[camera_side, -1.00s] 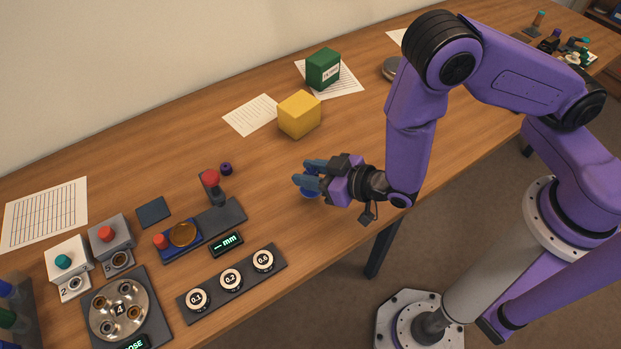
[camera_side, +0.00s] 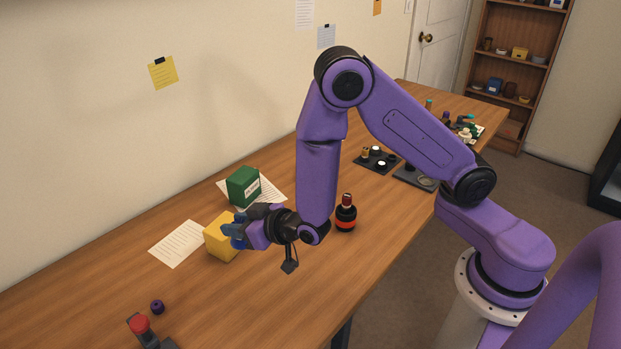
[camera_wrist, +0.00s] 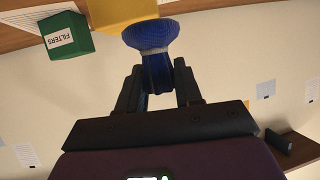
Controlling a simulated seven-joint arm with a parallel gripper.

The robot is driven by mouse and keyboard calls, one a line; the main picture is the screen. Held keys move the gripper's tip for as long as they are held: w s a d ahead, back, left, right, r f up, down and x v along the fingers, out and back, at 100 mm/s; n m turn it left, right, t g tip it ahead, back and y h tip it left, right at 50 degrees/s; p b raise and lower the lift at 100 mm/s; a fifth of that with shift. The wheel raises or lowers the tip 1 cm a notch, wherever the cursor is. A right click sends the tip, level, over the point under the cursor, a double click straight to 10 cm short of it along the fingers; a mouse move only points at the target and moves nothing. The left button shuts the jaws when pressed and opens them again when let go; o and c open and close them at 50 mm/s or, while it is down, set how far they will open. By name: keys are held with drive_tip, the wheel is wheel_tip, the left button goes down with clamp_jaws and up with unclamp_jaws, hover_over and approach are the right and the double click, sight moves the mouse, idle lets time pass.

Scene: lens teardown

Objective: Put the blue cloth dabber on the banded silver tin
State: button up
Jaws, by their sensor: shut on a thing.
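My gripper (camera_side: 240,229) is in front of the yellow box in the side view, above the table. The wrist view shows its two dark fingers (camera_wrist: 158,78) shut on the blue cloth dabber (camera_wrist: 151,36). The dabber has a wide round head, a pale tie at its neck and a narrower gathered part between the fingers. I cannot make out the banded silver tin now; my arm covers the table right of the green box.
The yellow box (camera_side: 218,243) is close behind my gripper. The green FILTERS box (camera_side: 243,185) stands on a paper sheet. A black and red bottle (camera_side: 346,216) stands right of my wrist. A small purple piece (camera_side: 157,307) lies lower left.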

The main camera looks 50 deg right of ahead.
drive_tip(key=w+d+m+h, duration=0.2)
drive_tip(key=w+d, duration=0.3)
drive_tip(key=d, duration=0.4)
drive_tip(key=w+d+m+h, duration=0.25)
drive_tip(key=w+d, duration=0.25)
drive_tip(key=d, duration=0.4)
drive_tip(key=w+d+r+m+g+h, duration=0.1)
drive_tip(key=d+m+h, duration=0.25)
drive_tip(key=d, duration=1.85)
drive_tip(key=shift+n+h, duration=0.3)
drive_tip(key=shift+h, duration=0.2)
drive_tip(key=shift+w+f, duration=0.15)
drive_tip(key=shift+f, duration=1.65)
drive_tip(key=shift+w+f, duration=0.1)
drive_tip(key=shift+f, duration=1.7)
drive_tip(key=shift+f, duration=0.1)
drive_tip(key=o, duration=1)
